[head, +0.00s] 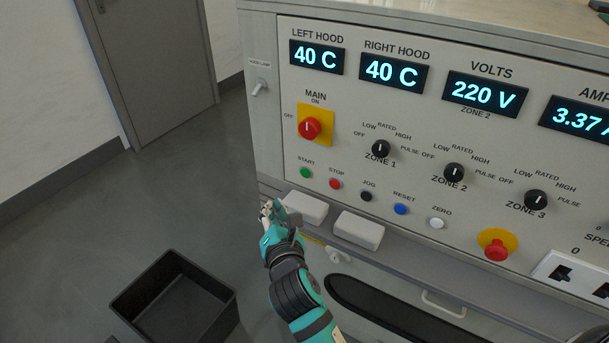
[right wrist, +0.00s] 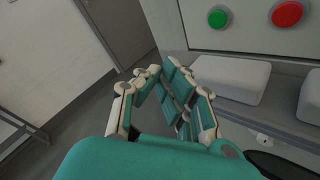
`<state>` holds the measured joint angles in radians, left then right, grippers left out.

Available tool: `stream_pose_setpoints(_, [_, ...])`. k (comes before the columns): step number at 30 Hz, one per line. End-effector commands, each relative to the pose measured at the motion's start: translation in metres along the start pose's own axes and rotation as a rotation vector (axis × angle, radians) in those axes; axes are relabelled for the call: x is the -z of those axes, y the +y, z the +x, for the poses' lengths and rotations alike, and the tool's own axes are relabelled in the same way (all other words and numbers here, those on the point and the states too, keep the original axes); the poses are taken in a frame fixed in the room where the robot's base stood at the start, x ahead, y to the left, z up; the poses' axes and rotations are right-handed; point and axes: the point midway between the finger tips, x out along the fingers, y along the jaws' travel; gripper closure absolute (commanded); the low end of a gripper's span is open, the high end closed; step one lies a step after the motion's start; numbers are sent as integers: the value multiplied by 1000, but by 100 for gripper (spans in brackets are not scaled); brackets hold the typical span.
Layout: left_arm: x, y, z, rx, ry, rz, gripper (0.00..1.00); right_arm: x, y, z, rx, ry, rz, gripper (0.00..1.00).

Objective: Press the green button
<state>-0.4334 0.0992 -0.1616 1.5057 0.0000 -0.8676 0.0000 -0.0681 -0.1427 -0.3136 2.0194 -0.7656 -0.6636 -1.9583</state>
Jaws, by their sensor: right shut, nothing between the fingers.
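The green button (head: 306,173) sits under the START label at the lower left of the control panel. It also shows in the right wrist view (right wrist: 218,17), above and to the right of the fingers. My right gripper (head: 268,210) is below and left of the button in the head view, apart from it, near the left end of the ledge. In the right wrist view the gripper (right wrist: 170,90) has its fingers drawn together with nothing between them. My left gripper is not in view.
The red STOP button (head: 335,183) is just right of the green one, then black, blue and white buttons. Two white blocks (head: 305,207) (head: 359,230) stick out below them. The red emergency knob (head: 497,250) is further right. A black open bin (head: 172,300) stands on the floor.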

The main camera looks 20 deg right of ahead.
Motion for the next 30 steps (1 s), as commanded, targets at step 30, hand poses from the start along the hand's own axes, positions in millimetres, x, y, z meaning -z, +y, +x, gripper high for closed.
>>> stream_pose_setpoints(30, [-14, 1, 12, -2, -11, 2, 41, -44, -44, 60, 0, 2, 1, 100])
